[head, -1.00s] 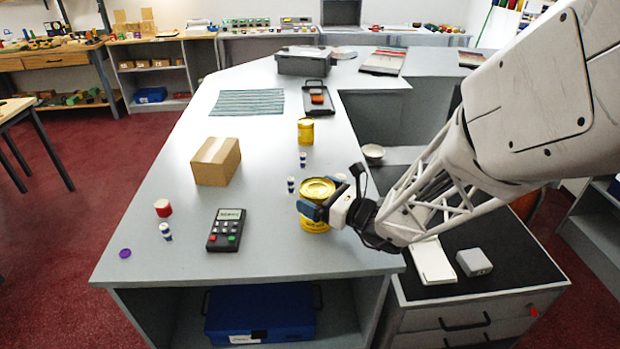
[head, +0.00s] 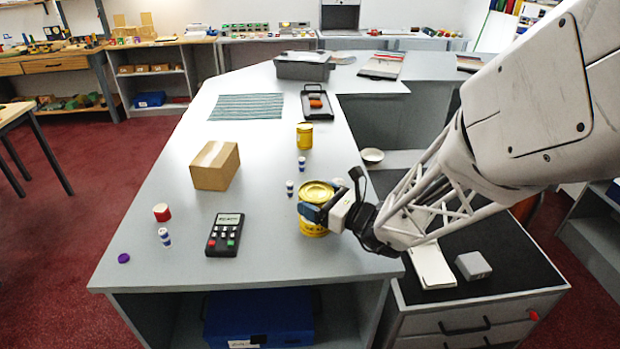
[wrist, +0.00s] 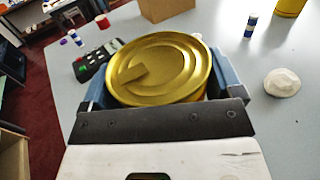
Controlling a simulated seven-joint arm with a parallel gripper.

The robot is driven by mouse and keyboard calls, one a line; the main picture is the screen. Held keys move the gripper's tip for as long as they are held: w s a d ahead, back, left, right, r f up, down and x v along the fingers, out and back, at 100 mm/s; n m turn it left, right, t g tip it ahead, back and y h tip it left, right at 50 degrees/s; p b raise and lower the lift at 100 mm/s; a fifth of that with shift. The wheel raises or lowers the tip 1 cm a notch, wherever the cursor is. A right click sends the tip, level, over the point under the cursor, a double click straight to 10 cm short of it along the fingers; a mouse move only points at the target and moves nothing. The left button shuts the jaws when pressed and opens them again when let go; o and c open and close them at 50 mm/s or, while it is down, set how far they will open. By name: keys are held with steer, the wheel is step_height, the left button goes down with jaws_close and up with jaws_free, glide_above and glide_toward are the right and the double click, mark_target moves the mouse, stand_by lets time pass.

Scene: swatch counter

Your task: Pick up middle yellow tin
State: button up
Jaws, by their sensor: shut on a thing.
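A yellow tin with a gold lid (head: 313,226) stands near the right edge of the counter in the head view. My gripper (head: 311,211) is shut on it from the front right, with blue fingers on its sides. In the wrist view the lid of the tin (wrist: 160,68) fills the space between the two blue fingers (wrist: 163,85). I cannot tell whether the tin's base is touching the counter. A second yellow tin (head: 305,136) stands farther back on the counter.
A cardboard box (head: 214,166), a black calculator-like device (head: 225,235), a red-and-white jar (head: 161,212), small blue-and-white vials (head: 164,237) and a purple cap (head: 124,258) are on the grey counter (head: 180,272). A white round thing (wrist: 282,82) lies right of the held tin in the wrist view.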

mark_target(318, 192)
steer(key=shift+r, duration=0.85)
step_height(318, 192, up, 2)
steer(key=s+d+r, duration=0.1)
steer(key=s+d, duration=0.2)
steer(key=s, duration=1.2)
steer(key=shift+s, duration=0.35)
steer(key=shift+r, duration=0.1)
